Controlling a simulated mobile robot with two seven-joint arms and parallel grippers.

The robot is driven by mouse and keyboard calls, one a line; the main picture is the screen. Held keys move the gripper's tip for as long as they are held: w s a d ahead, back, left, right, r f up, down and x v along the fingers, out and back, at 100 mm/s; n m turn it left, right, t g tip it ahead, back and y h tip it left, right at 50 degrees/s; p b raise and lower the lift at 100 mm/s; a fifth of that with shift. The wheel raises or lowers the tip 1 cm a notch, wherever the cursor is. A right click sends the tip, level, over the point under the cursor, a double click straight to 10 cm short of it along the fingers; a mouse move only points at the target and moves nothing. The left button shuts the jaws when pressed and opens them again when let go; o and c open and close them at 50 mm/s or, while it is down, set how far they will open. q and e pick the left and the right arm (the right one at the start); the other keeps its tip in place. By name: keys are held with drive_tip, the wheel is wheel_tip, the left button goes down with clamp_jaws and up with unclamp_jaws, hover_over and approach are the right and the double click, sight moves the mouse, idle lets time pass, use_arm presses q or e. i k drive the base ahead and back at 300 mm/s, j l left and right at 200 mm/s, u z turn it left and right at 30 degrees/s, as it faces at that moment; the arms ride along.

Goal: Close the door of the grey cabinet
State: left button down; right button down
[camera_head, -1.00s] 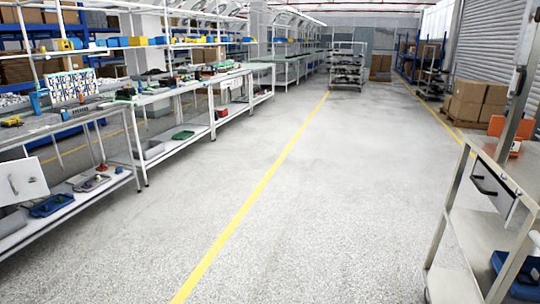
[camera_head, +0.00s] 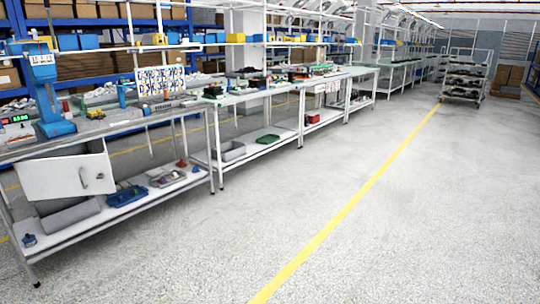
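The grey cabinet (camera_head: 58,153) hangs under the near workbench at the left. Its pale door (camera_head: 68,178) stands swung open toward the aisle, with a dark curved handle (camera_head: 84,179) near its right side. The cabinet's inside is mostly hidden behind the door. Neither of my grippers is in view.
The near workbench (camera_head: 140,122) carries a blue machine (camera_head: 47,95) and a patterned board (camera_head: 161,80). Its lower shelf holds a grey bin (camera_head: 70,214) and blue tray (camera_head: 127,195). The floor (camera_head: 230,245) right of the benches is clear, crossed by a yellow line (camera_head: 345,212).

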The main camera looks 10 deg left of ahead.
sight(61, 177)
drive_tip(key=i+j+u, duration=0.1)
drive_tip(key=i+u, duration=0.85)
drive_tip(key=u, duration=0.15)
drive_tip(key=i+j, duration=0.2)
drive_tip(key=i, duration=0.35)
drive_tip(key=i+j+u, duration=0.1)
drive_tip(key=i, duration=0.45)
drive_tip(key=i+j+z, duration=0.35)
drive_tip(key=i+j, duration=0.15)
drive_tip(key=i+j+z, duration=0.2)
drive_tip(key=j, duration=0.25)
drive_tip(key=i+j+z, duration=0.15)
drive_tip(key=j, duration=0.25)
